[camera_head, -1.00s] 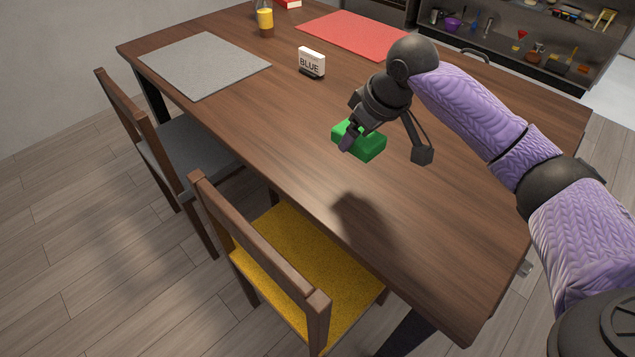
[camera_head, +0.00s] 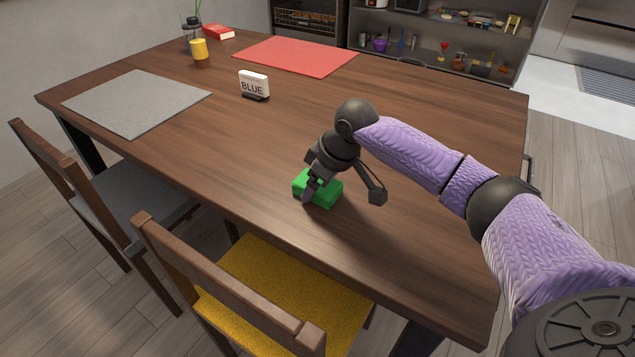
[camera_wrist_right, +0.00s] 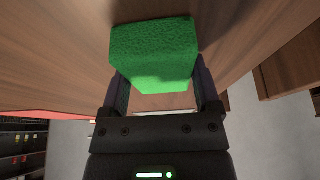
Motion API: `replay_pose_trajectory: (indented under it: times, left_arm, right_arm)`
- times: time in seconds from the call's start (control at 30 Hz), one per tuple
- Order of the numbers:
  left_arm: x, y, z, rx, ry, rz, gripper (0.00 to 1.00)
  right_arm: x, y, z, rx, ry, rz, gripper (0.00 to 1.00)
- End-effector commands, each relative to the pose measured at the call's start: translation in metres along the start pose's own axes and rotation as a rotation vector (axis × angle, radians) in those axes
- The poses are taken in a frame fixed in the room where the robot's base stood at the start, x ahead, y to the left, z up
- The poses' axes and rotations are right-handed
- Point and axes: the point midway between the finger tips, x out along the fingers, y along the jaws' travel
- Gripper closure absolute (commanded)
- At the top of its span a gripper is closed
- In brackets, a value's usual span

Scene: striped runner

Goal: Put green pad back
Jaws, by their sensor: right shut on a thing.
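The green pad (camera_head: 326,193) is a thick green block above or on the brown table (camera_head: 300,115), near its front edge. It also fills the upper middle of the right wrist view (camera_wrist_right: 155,50), between the two fingers. My right gripper (camera_head: 311,187) is shut on the green pad. I cannot tell for sure whether the pad touches the tabletop. My left gripper is not in view.
A white sign reading BLUE (camera_head: 254,85) stands mid-table. A grey mat (camera_head: 137,102) and a red mat (camera_head: 296,56) lie flat beyond. A yellow-seated chair (camera_head: 280,290) and a grey-seated chair (camera_head: 125,205) stand at the front side. The tabletop around the pad is clear.

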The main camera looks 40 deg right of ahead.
Motion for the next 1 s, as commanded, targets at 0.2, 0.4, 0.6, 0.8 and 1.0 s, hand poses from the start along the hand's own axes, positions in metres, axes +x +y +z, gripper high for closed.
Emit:
replay_pose_trajectory:
  times: [0.2,0.4,0.6,0.8,1.0]
  left_arm:
    - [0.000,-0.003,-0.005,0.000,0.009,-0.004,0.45]
    - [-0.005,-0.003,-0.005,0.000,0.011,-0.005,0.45]
    - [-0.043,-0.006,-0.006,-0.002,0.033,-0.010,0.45]
    - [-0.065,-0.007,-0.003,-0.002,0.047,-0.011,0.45]
    - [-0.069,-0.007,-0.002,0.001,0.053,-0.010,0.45]
  right_arm:
    - [0.000,0.000,0.000,0.000,0.000,0.000,0.00]
    - [-0.009,0.000,-0.002,0.000,0.002,0.001,0.00]
    - [-0.070,0.000,-0.005,-0.002,0.006,0.004,0.00]
    - [-0.113,0.000,-0.003,0.000,0.003,0.001,0.00]
    - [-0.123,0.000,-0.001,0.001,0.000,-0.001,0.00]
